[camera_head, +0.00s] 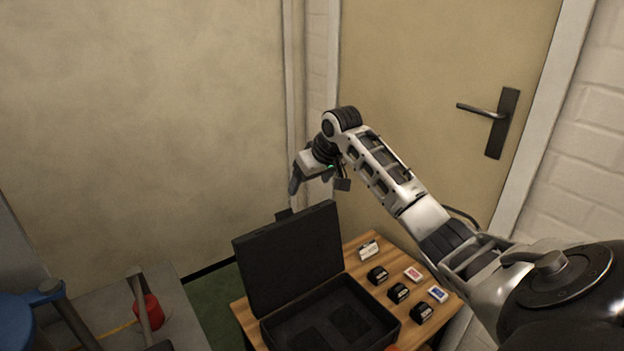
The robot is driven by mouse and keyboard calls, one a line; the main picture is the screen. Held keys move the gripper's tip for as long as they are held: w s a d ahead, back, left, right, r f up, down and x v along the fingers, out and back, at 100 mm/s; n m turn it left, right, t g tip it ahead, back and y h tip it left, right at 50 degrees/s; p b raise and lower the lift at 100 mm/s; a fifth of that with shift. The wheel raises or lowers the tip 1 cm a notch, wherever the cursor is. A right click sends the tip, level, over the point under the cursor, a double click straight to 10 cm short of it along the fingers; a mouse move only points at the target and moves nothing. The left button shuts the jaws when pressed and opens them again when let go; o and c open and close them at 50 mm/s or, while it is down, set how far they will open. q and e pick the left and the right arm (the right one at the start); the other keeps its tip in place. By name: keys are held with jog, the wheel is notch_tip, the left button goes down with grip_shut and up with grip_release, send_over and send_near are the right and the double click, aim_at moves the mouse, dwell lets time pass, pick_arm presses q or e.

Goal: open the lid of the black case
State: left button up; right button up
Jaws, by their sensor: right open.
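The black case (388,325) sits on a wooden table at the bottom centre. Its lid (290,258) stands raised, roughly upright and tilted a little back, so the dark inside of the case shows. Darker recessed shapes show on the case floor. My right gripper (318,186) is open above and behind the top edge of the lid, apart from it as far as I can tell. It holds nothing that I can see. My left gripper is not in view.
On the wooden table (358,243), right of the case, lie several small black items (377,275), a white item (369,250), a red-and-white box (413,274) and a blue-and-white box (438,294). A door (430,110) with a dark handle stands behind. A red object (148,312) is at lower left.

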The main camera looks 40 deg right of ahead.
jog(key=shift+s+r, duration=0.1)
jog(key=shift+r, duration=0.1)
